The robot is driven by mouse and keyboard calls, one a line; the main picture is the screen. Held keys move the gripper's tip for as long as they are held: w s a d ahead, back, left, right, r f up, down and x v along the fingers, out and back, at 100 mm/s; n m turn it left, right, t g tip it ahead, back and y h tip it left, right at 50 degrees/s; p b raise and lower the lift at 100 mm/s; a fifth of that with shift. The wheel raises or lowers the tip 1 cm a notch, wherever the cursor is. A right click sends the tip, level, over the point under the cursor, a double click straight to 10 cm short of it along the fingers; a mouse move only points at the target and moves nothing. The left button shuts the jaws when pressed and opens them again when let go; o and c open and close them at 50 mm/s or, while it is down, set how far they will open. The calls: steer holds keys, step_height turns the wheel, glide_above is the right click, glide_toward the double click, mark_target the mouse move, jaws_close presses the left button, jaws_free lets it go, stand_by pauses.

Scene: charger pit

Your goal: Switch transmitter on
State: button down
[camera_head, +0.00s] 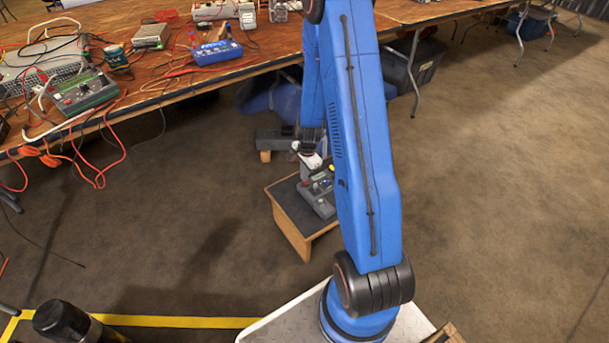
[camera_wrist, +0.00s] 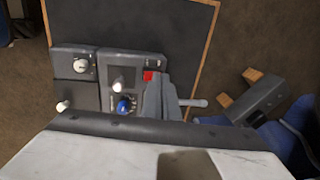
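The transmitter is a grey box (camera_wrist: 88,62) with white knobs, a blue knob (camera_wrist: 123,106) and a small red switch (camera_wrist: 152,75). It lies on a low wooden stand with a dark top, and part of the box (camera_head: 318,200) shows beside my blue arm in the head view. My gripper (camera_wrist: 161,80) is over the right part of the box, its grey fingers together with no gap visible. Its tips are close to the red switch and cover part of it. I cannot tell whether they touch it. A light rod (camera_wrist: 194,102) shows right of the fingers.
The stand (camera_head: 290,231) is on the brown floor. A wooden table (camera_head: 275,38) with instruments and cables is behind it. A dark grey object with wooden blocks (camera_wrist: 258,98) lies on the floor beside the stand. Open floor (camera_head: 490,190) is to the right.

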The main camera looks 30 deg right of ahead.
steer(key=shift+s+f, duration=0.1)
steer(key=shift+s, duration=0.05)
steer(key=shift+s, duration=0.75)
